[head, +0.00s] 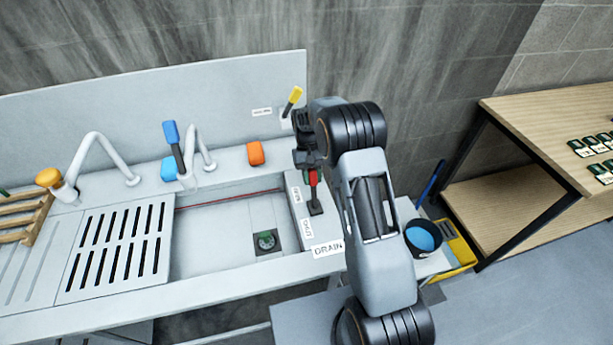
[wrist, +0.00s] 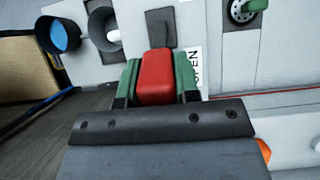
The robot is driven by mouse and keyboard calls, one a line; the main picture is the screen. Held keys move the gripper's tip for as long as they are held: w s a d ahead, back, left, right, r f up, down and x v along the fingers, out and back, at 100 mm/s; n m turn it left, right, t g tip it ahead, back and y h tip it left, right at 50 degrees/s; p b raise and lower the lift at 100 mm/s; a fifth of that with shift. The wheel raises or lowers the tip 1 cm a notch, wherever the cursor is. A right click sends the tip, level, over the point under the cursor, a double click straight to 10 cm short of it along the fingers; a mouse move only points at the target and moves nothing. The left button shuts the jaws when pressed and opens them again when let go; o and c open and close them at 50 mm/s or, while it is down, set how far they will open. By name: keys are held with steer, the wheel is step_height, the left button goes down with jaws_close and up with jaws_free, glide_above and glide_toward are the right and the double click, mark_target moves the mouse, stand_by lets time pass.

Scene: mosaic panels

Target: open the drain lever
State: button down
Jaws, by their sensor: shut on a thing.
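The drain lever has a red handle (head: 313,177) on a dark base at the right end of the sink, beside the DRAIN label (head: 328,248). The red handle (wrist: 156,77) also shows in the wrist view, between the green finger pads. My gripper (head: 310,172) is shut on this handle; in the wrist view my gripper (wrist: 157,84) has a pad on each side of it. An OPEN label (wrist: 197,66) lies beside the lever, partly hidden. The sink drain (head: 266,241) is in the basin floor.
Blue (head: 173,145) and yellow (head: 292,98) levers stand at the back of the sink. A slotted grate (head: 115,250) covers the left.

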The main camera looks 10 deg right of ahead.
steer(key=shift+w, duration=0.15)
stand_by(0.3)
steer(key=c, duration=0.8)
jaws_free()
steer(key=shift+c, duration=0.2)
steer(key=b+v, duration=0.1)
steer(key=v, duration=1.2)
steer(key=shift+w+r+b, duration=0.15)
steer(key=shift+w+b, duration=0.15)
steer(key=shift+w, duration=0.05)
